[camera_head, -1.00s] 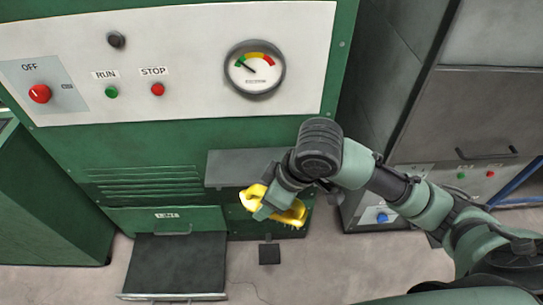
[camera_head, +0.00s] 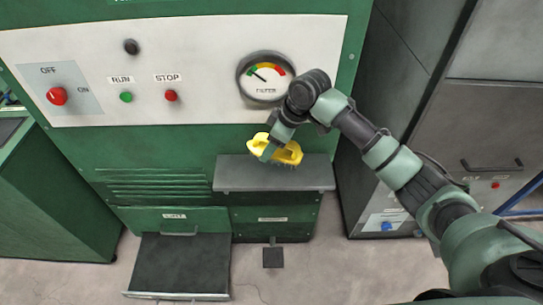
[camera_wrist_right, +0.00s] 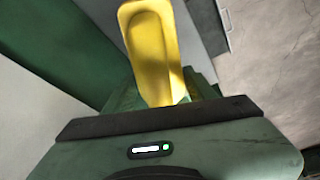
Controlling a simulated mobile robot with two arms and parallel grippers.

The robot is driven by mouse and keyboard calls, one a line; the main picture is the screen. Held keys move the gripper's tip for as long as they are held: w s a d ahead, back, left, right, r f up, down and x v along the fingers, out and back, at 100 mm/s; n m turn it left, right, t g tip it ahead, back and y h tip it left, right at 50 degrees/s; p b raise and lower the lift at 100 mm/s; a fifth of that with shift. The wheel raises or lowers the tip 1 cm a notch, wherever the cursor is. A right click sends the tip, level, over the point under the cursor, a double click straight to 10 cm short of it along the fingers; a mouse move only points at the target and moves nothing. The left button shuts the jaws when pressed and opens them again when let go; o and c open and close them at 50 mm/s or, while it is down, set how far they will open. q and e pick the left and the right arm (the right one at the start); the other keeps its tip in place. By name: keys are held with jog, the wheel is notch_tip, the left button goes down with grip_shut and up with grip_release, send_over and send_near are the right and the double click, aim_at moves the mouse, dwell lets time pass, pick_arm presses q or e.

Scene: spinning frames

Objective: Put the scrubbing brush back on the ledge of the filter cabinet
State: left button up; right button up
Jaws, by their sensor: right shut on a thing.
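My right gripper (camera_head: 271,148) is shut on the yellow scrubbing brush (camera_head: 288,153), bristles facing down. It holds the brush just above the grey ledge (camera_head: 235,178) of the green filter cabinet (camera_head: 180,145), over the ledge's middle part. I cannot tell whether the bristles touch the ledge. In the right wrist view the yellow brush (camera_wrist_right: 153,50) sticks out beyond the gripper, whose fingers are largely hidden. My left gripper is not in view.
Above the ledge is a white panel with a round filter gauge (camera_head: 265,78), a RUN button (camera_head: 126,97), a STOP button (camera_head: 171,95) and a red switch (camera_head: 57,96). Below, a dark drawer (camera_head: 180,262) stands out over the floor. A grey cabinet (camera_head: 440,130) stands right.

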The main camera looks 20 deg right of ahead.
aim_at(272, 159)
notch_tip(272, 159, down, 5)
jog(key=shift+f+p, duration=0.1)
jog(key=shift+p, duration=0.25)
jog(key=shift+w+d+f, duration=0.1)
jog(key=shift+w+f, duration=0.05)
jog(key=shift+f, duration=0.1)
jog(key=shift+f, duration=0.1)
jog(key=o, duration=1.2)
jog(key=v, duration=1.2)
